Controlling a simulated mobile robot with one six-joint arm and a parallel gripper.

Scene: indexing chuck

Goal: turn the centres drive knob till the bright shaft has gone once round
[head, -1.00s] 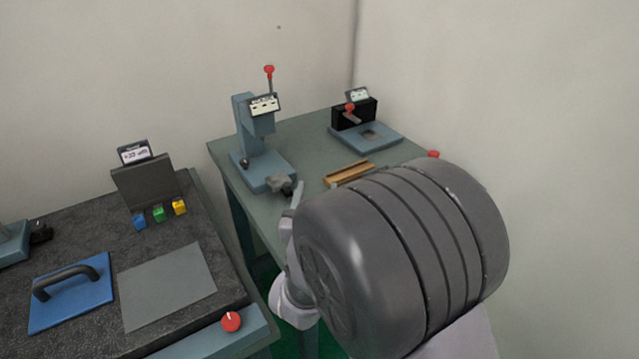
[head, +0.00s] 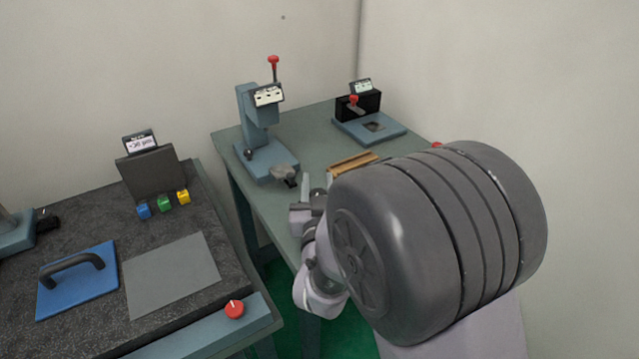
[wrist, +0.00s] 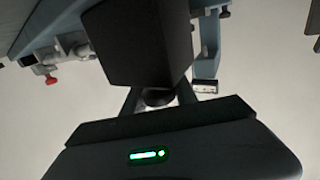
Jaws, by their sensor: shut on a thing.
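In the wrist view, my gripper (wrist: 159,98) has its two fingers on either side of a dark round knob (wrist: 157,97), shut on it. The knob sits just below a large dark block (wrist: 145,45). I cannot tell from its look alone that it is the centres drive knob. Bright metal parts (wrist: 75,48) show at the upper left, beside a small red knob (wrist: 50,81); I cannot tell whether the bright shaft is among them.
In the head view, a blue-grey press (head: 262,130) and a black device with a red handle (head: 358,108) stand on the green table (head: 318,130). A dark bench (head: 95,235) at the left bears a blue plate (head: 80,285) and has a red knob (head: 234,308) in front.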

